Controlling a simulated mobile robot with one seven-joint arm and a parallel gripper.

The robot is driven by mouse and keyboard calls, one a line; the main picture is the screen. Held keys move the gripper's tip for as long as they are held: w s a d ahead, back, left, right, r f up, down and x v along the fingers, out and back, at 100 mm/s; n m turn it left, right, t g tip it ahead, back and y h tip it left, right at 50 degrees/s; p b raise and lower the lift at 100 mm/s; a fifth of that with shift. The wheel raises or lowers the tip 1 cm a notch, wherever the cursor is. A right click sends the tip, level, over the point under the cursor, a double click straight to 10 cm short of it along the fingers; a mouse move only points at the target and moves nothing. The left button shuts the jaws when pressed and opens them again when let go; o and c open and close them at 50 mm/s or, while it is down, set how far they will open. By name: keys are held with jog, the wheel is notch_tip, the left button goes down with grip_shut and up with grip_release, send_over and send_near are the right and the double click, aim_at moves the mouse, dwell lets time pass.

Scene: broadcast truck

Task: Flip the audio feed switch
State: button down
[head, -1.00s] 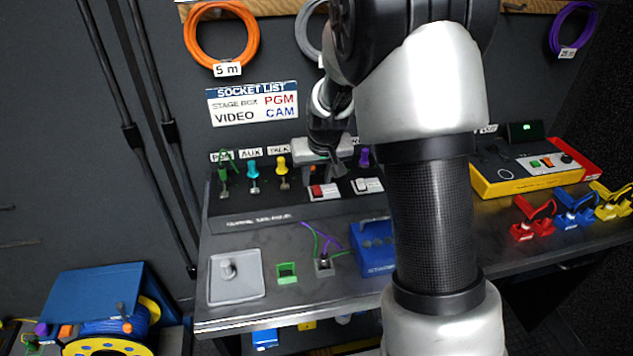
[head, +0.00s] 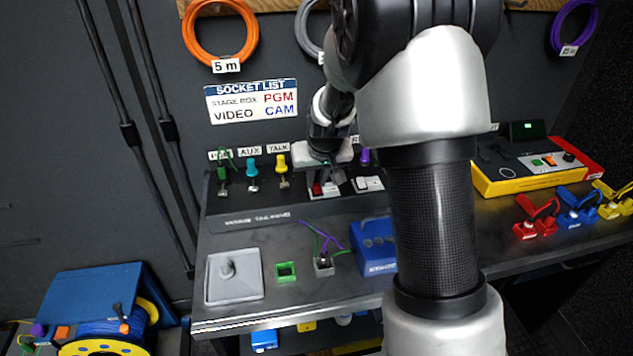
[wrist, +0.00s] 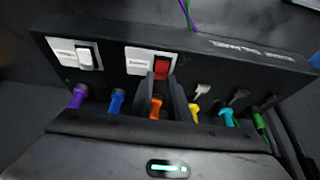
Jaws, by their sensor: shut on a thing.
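A switch with a red rocker (wrist: 162,67) on a white plate (wrist: 139,63) sits on the dark panel; in the head view its red part (head: 317,188) shows below my gripper. My gripper (wrist: 167,84) has its dark fingers closed at the red rocker, hiding part of it; it also shows in the head view (head: 326,182). A second switch with a white rocker (wrist: 85,59) is beside it, seen also in the head view (head: 369,183). The labels on both plates are too small to read, so I cannot tell which one is named audio feed.
A row of coloured plugs, including orange (wrist: 155,108), yellow (wrist: 193,112) and blue (wrist: 116,101), lines the panel close to my fingers. On the desk stand a blue box (head: 376,240), a green square frame (head: 286,272) and a grey tray (head: 215,292).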

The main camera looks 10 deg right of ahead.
jog(key=shift+s+f+t+b, duration=0.25)
jog(key=shift+t+b, duration=0.35)
jog(key=shift+b, duration=0.4)
jog(key=shift+r, duration=0.25)
jog(key=c, duration=1.7)
grip_release()
jog(key=p+v, duration=0.3)
jog(key=v, duration=1.4)
jog(key=shift+s, duration=0.3)
